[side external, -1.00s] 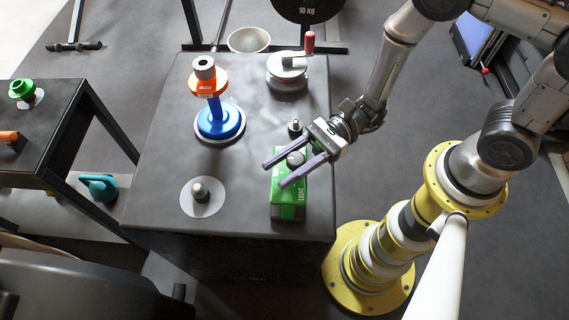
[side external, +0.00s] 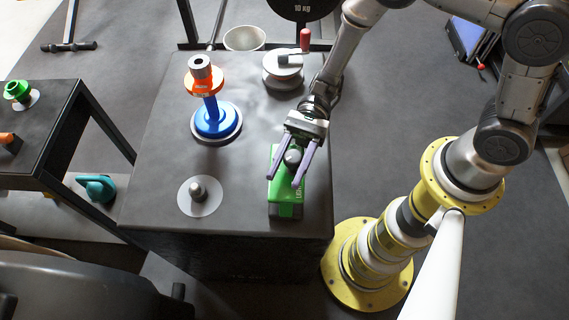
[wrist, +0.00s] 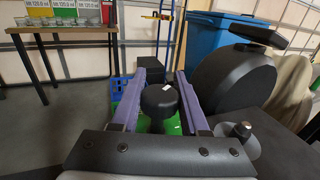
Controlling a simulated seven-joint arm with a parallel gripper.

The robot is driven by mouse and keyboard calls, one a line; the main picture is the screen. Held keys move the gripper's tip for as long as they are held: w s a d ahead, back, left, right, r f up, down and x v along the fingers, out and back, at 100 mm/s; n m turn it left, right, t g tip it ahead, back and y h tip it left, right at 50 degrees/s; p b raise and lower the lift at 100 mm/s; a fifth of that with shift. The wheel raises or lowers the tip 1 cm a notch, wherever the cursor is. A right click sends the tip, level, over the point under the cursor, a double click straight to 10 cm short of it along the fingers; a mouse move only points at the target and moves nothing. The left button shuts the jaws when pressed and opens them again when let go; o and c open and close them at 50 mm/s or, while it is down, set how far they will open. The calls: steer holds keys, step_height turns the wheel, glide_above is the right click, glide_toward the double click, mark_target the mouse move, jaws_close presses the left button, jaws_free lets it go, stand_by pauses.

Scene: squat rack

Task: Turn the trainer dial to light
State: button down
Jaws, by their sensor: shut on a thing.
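The trainer is a green box (side external: 286,195) with a dark base near the front right of the black table. Its round dark dial (side external: 293,157) sits on top and also shows in the wrist view (wrist: 159,100). My gripper (side external: 289,167) has its two purple fingers on either side of the dial, shut on it. In the wrist view my gripper (wrist: 158,88) has one finger to the left and one to the right of the dial. Lettering on the green box is partly hidden by a finger, and the dial's setting cannot be read.
A blue post with an orange plate (side external: 204,82) stands left of centre. A grey crank reel with a red handle (side external: 283,72) is at the back. A short grey peg (side external: 198,190) on a white disc is at front left. The table (side external: 160,150) is clear between them.

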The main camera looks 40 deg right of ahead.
steer(key=n+g+h, duration=0.4)
steer(key=g, duration=0.1)
steer(key=s+n+g+h, duration=0.1)
steer(key=n+g+h, duration=0.1)
steer(key=shift+d+n+g+h, duration=0.3)
steer(key=shift+d+h, duration=0.1)
steer(key=shift+s+d+n+g+h, duration=0.15)
steer(key=shift+n+g+h, duration=0.3)
steer(key=shift+n+h, duration=0.45)
steer(key=shift+d+n+g+h, duration=0.2)
steer(key=shift+n+g+h, duration=0.3)
steer(key=shift+h, duration=0.75)
steer(key=shift+s+d+n+g+h, duration=0.1)
steer(key=shift+d+n+g+h, duration=0.2)
steer(key=shift+n+h, duration=0.65)
steer(key=shift+a+h, duration=0.1)
steer(key=shift+h, duration=0.3)
steer(key=shift+c, duration=2)
jaws_free()
